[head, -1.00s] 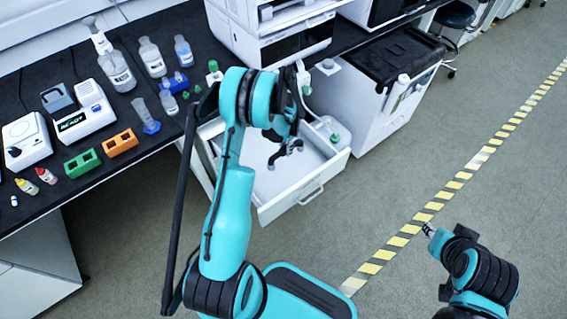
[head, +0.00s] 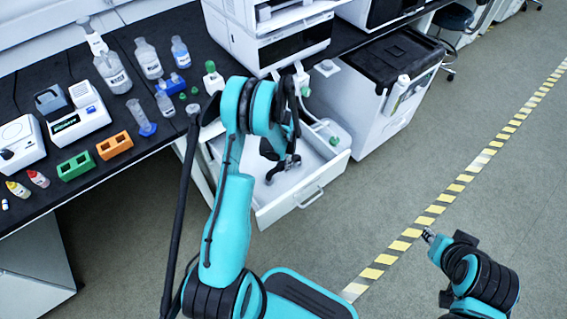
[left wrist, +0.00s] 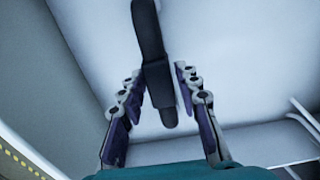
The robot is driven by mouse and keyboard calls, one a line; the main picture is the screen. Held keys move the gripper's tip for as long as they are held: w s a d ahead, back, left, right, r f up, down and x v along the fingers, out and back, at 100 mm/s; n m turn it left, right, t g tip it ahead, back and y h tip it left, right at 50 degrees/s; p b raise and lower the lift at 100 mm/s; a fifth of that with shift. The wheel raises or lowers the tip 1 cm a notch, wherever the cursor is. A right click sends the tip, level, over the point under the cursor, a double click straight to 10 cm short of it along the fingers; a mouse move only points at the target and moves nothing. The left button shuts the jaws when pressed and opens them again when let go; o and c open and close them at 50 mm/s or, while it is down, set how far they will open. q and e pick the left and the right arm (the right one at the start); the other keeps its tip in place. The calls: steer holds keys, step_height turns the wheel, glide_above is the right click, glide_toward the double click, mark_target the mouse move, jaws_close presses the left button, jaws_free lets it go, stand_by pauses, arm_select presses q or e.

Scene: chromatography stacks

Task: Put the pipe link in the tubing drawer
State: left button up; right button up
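The pipe link (left wrist: 153,50) is a dark, elongated piece with a thicker part and a narrow end. In the left wrist view it lies between the fingers of my left gripper (left wrist: 160,85), with the pads close against both sides. In the head view my left gripper (head: 284,165) points down over the open white drawer (head: 290,208), within its outline; its height above the floor is hard to tell. The arm hides part of the drawer's left side. My right gripper (head: 428,236) is over the floor at lower right, too small to read.
White parts with green caps (head: 333,140) lie along the drawer's right side. A white cabinet with a black top (head: 395,65) stands right of it. The black bench (head: 150,150) on the left carries bottles, an orange rack (head: 114,145) and a green rack (head: 78,165).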

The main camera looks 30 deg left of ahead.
arm_select(q)
steer(key=shift+r, duration=0.1)
steer(key=s+d+r+n+t+p, duration=0.1)
steer(key=s+d+r+p, duration=0.1)
steer(key=r, duration=0.8)
steer(key=s+d+r+t+p, duration=0.1)
steer(key=d+r, duration=0.2)
steer(key=r, duration=0.6)
steer(key=s+d+r+n+t+p, duration=0.1)
steer(key=s+d+r+p, duration=0.1)
steer(key=r, duration=0.8)
steer(key=s+d+r+n+t, duration=0.1)
steer(key=s+d+r+t, duration=0.1)
steer(key=s, duration=0.5)
steer(key=s+d+r+n+t, duration=0.1)
steer(key=s+d+r+t, duration=0.1)
steer(key=s+d+r, duration=0.2)
steer(key=s+d, duration=0.1)
steer(key=s, duration=0.1)
steer(key=shift+s+d+r+n, duration=0.3)
steer(key=shift+s+d, duration=0.05)
steer(key=shift+d, duration=0.05)
